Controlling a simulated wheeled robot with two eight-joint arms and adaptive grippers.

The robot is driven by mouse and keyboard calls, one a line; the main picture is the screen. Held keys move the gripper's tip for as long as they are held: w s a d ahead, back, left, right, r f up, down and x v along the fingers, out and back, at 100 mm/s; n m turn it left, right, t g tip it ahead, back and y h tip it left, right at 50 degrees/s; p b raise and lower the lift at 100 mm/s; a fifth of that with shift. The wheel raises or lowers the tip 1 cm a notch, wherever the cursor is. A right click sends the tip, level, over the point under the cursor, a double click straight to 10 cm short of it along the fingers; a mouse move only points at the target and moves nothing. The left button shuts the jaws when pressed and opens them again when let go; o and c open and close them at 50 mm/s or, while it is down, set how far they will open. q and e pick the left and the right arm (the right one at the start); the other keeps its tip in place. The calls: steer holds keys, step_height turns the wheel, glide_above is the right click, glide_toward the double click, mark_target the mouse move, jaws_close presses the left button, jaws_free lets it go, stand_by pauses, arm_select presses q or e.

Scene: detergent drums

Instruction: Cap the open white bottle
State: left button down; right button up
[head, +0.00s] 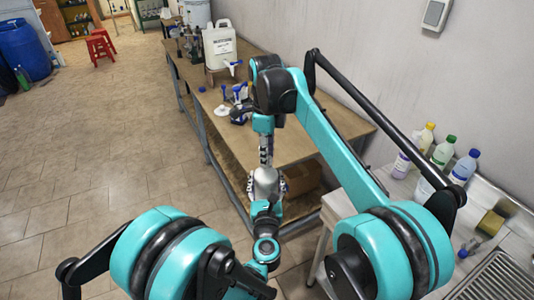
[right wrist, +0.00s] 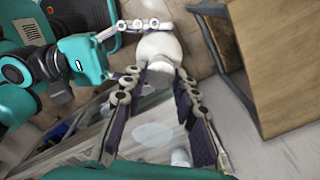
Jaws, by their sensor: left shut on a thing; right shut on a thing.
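The white bottle (right wrist: 158,45) is rounded and pale in the right wrist view. It also shows as a pale grey shape (head: 265,183) in the head view, in front of the wooden table. My left gripper (right wrist: 128,48) is shut on its body from the left; in the head view it lies just below the bottle. My right gripper (right wrist: 156,90) has its fingers around a grey-white round cap (right wrist: 154,77), in line with the bottle's mouth end. Whether the cap touches the mouth cannot be told. In the head view my right gripper (head: 265,155) is just above the bottle.
A wooden table (head: 270,158) stands ahead, with a white jug with a tap (head: 219,47) and small blue-and-white items (head: 238,100). At right, capped bottles (head: 441,152) stand on a counter by a sink (head: 500,275).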

steer(key=m, duration=0.4)
steer(key=shift+m, duration=0.3)
steer(key=m, duration=0.3)
steer(key=o, duration=0.7)
steer(key=shift+c, duration=0.2)
steer(key=shift+r, duration=2.3)
